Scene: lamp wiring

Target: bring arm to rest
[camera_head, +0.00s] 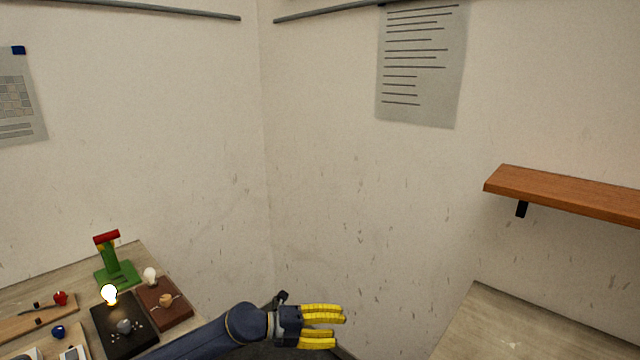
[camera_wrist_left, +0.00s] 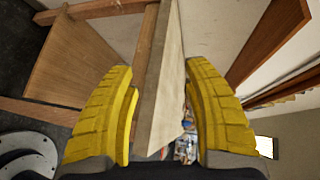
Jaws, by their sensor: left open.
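My left gripper (camera_head: 322,326) reaches in from the bottom left in the head view, over the dark gap between two tables. Its yellow fingers are spread and empty. In the left wrist view the gripper (camera_wrist_left: 164,110) shows a wide space between its fingers, with nothing held. A lit bulb (camera_head: 109,293) glows on a black board (camera_head: 118,340) on the left table. A second, pale bulb (camera_head: 150,275) stands on a brown board (camera_head: 178,312) beside it. My right gripper is not in view.
The left table (camera_head: 190,283) also holds a green stand with a red top (camera_head: 112,262), a red knob (camera_head: 60,298) and a blue knob (camera_head: 58,331). A bare right table (camera_head: 520,330) stands below a wooden shelf (camera_head: 565,192). Walls close off the corner behind.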

